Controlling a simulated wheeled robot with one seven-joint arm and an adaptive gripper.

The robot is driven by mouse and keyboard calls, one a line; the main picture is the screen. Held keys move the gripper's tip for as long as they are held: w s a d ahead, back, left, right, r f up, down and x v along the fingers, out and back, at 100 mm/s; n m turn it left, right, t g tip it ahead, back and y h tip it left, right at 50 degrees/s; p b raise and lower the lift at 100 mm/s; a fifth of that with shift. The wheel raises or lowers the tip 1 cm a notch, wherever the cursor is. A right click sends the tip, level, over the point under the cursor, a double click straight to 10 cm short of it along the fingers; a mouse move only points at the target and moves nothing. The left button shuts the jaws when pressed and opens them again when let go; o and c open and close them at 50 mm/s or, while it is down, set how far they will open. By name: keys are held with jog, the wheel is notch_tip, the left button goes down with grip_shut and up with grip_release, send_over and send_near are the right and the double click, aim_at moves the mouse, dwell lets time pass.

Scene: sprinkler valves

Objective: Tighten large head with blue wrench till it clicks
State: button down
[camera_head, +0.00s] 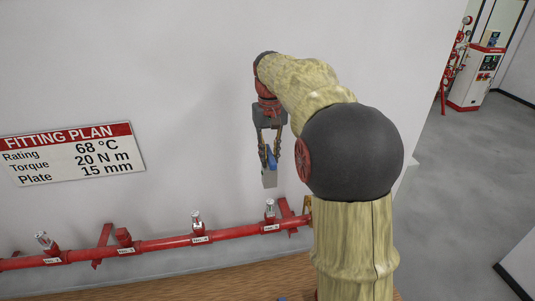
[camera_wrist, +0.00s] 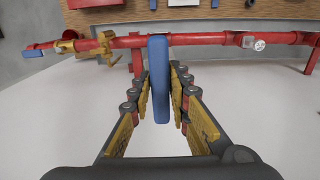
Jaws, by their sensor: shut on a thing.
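My gripper (camera_head: 269,160) is shut on the blue wrench (camera_head: 271,154) and holds it in the air in front of the wall, above the right end of the red pipe. The wrench's grey end hangs down below the fingers. In the wrist view the blue handle (camera_wrist: 159,80) stands between my finger pads. Several silver sprinkler heads stand up from the pipe: a right one (camera_head: 270,208) below the wrench and apart from it, a middle one (camera_head: 196,218) and a left one (camera_head: 43,239). I cannot tell which is the large head; their labels are too small to read.
The red pipe (camera_head: 165,243) runs along the wall on brackets, above a wooden bench (camera_head: 210,284). A fitting plan sign (camera_head: 73,153) reads 68 °C, 20 N m, 15 mm. A yellow valve (camera_wrist: 76,42) sits on the pipe. The air left of my gripper is clear.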

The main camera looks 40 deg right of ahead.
jog(key=shift+s+r, duration=0.2)
jog(key=shift+s+f, duration=0.1)
jog(key=shift+f, duration=0.1)
jog(key=shift+f+b, duration=0.35)
jog(key=shift+f, duration=0.3)
jog(key=shift+f+b, duration=1.35)
jog(key=shift+f, duration=1.35)
jog(key=shift+f+p, duration=0.1)
jog(key=shift+p, duration=0.25)
jog(key=shift+f+b, duration=1.95)
jog(key=shift+f, duration=1.65)
